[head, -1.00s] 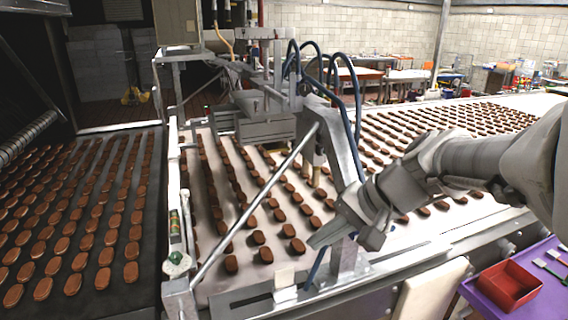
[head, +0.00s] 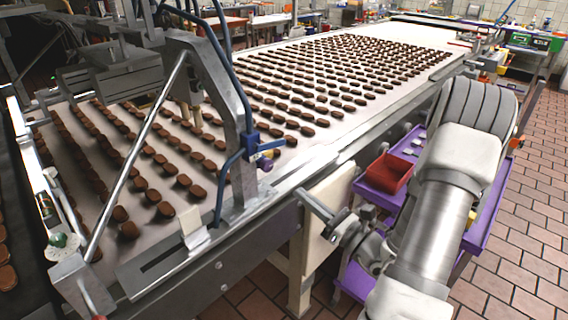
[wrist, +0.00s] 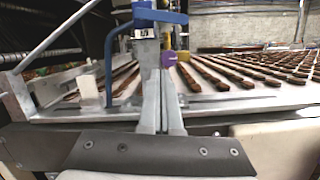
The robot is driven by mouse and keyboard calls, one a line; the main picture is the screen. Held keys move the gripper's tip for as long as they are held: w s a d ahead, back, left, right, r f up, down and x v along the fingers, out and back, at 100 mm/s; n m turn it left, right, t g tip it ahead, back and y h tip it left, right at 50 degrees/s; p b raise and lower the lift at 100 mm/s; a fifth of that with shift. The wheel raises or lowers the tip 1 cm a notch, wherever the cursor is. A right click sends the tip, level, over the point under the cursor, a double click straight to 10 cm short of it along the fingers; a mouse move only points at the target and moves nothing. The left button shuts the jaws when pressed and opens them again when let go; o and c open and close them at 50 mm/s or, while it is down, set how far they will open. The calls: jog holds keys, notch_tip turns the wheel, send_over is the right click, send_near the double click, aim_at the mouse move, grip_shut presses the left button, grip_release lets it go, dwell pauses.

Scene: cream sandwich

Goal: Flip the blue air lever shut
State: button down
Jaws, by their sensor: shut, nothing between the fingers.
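The blue air lever (head: 270,145) sticks out sideways to the right from a blue valve (head: 250,144) on the grey frame post beside the belt. A blue hose runs from the valve. In the wrist view the lever (wrist: 162,16) is a flat blue bar at the top, lying roughly level across the post. My gripper (head: 304,196) is shut and empty, below and to the right of the lever, beyond the conveyor's near edge. In the wrist view its fingers (wrist: 157,75) are together and point up toward the valve. They appear apart from the lever.
The conveyor (head: 215,60) carries rows of brown biscuits behind the post. A slanted metal bar (head: 135,155) and a white block (head: 193,228) are left of the post. A purple cart (head: 480,220) with a red bin (head: 389,173) stands near my arm. The tiled floor at right is clear.

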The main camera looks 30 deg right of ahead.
aim_at(270, 144)
jog(key=shift+m+t+h, duration=0.3)
jog(key=shift+m+h, duration=0.4)
jog(key=x, duration=0.5)
jog(key=d+p+x, duration=0.1)
jog(key=x, duration=0.2)
jog(key=shift+w+a+f, duration=0.1)
jog(key=shift+w, duration=0.45)
jog(key=r, duration=0.4)
jog(key=shift+w+d+p, duration=0.35)
jog(key=shift+d+p, duration=0.05)
jog(key=n, duration=0.1)
jog(key=r+n+y+b, duration=0.1)
jog(key=n, duration=0.1)
jog(key=shift+w+d+r+n, duration=0.15)
jog(key=shift+d+n, duration=0.15)
jog(key=shift+d, duration=0.1)
